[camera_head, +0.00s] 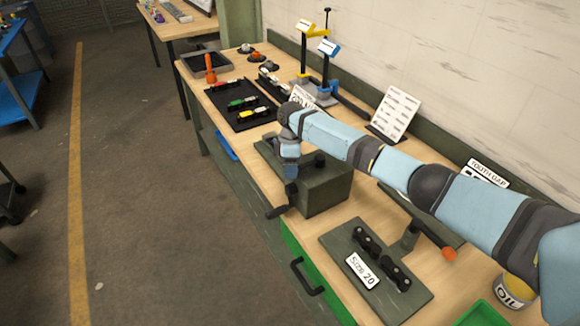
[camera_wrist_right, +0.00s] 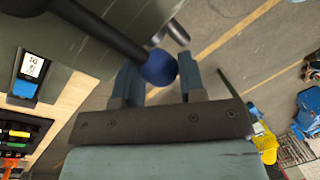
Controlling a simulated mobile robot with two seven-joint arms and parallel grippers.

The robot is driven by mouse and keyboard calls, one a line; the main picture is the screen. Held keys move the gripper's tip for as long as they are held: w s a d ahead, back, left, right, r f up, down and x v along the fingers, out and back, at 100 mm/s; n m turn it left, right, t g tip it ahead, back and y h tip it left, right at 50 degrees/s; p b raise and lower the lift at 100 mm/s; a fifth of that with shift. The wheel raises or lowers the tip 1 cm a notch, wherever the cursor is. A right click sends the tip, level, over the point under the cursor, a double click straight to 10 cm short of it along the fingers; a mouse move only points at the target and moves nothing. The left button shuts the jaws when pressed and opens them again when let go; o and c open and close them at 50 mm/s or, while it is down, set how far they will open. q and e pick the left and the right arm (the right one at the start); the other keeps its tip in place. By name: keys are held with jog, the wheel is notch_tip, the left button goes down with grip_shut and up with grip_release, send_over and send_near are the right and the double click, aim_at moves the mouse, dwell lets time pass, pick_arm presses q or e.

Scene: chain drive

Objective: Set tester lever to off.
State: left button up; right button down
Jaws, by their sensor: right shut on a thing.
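The tester appears to be the dark green box (camera_head: 328,188) on the bench, with a dark crank-like handle (camera_head: 278,211) at its front left. In the right wrist view a dark lever rod ends in a blue ball knob (camera_wrist_right: 160,68). My right gripper (camera_wrist_right: 162,76) is shut on this knob, with one finger on each side. In the head view my right gripper (camera_head: 290,172) points down at the box's left side, and its hand and arm hide part of the box. The knob cannot be made out there. My left gripper is not in view.
A plate marked Size 20 (camera_head: 350,270) and an orange-knobbed lever (camera_head: 449,254) stand nearer on the bench. An oil can (camera_head: 512,292) is at the lower right. A dark tray (camera_head: 241,105) with chain pieces and yellow and blue stands (camera_head: 325,68) are farther back.

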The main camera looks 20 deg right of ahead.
jog(key=shift+s+d+f, duration=0.1)
jog(key=shift+d+f, duration=0.05)
jog(key=c, duration=1)
grip_release()
jog(key=shift+c, duration=0.2)
jog(key=o, duration=0.3)
jog(key=shift+d, duration=0.1)
jog(key=shift+s, duration=0.1)
jog(key=shift+r, duration=0.25)
jog(key=shift+w+d+r+b, duration=0.2)
jog(key=shift+w+r+b, duration=0.2)
jog(key=shift+r, duration=1.8)
jog(key=shift+w+d+r+b, duration=0.2)
jog(key=shift+w+r+b, duration=0.2)
jog(key=shift+r, duration=1.85)
jog(key=shift+w+d+r+b, duration=0.2)
jog(key=shift+w+r+b, duration=0.15)
jog(key=shift+r, duration=1.85)
jog(key=shift+f, duration=0.1)
